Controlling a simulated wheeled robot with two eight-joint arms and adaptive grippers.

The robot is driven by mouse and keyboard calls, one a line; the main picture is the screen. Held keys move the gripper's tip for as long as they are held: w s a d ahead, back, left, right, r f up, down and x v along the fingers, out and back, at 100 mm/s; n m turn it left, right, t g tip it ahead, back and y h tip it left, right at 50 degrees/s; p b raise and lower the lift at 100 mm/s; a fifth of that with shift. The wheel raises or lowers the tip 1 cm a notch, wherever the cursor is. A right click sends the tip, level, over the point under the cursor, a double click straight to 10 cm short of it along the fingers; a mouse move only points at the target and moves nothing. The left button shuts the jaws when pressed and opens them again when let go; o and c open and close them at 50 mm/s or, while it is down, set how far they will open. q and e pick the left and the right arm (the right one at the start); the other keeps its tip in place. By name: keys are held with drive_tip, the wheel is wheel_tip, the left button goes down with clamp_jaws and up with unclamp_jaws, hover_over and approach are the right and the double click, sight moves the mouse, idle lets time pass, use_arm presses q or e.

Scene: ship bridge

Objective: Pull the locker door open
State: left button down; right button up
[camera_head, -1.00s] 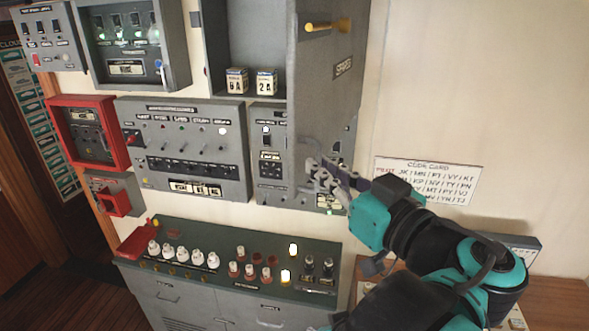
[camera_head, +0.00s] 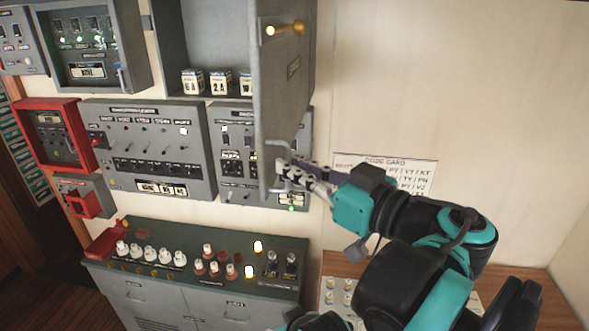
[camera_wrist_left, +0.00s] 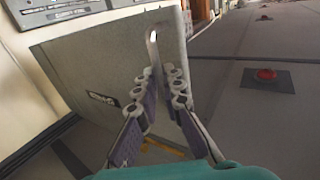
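My left gripper (camera_head: 286,172) is at this handle. In the left wrist view the door panel (camera_wrist_left: 85,65) fills the upper left, and the handle (camera_wrist_left: 153,45) reaches down to the fingertips of my left gripper (camera_wrist_left: 163,80). My right gripper is out of view.
Small labelled boxes (camera_head: 219,83) stand inside the locker. Switch panels (camera_head: 150,150) and a red box (camera_head: 50,132) line the wall below and left. A console (camera_head: 200,295) with bulbs stands beneath. A code card (camera_head: 385,172) hangs right of the door; the wall beyond is bare.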

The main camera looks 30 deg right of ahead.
use_arm(q)
drive_tip(key=c, duration=1.6)
unclamp_jaws()
drive_tip(key=shift+w+d+r, duration=0.2)
drive_tip(key=shift+d+r, duration=0.05)
drive_tip(key=shift+c, duration=0.2)
drive_tip(key=shift+d+f, duration=0.1)
drive_tip(key=shift+f, duration=0.1)
drive_tip(key=v, duration=0.7)
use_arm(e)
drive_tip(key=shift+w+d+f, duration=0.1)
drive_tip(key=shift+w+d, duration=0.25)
use_arm(q)
drive_tip(key=shift+s+d, duration=0.1)
drive_tip(key=shift+s, duration=0.1)
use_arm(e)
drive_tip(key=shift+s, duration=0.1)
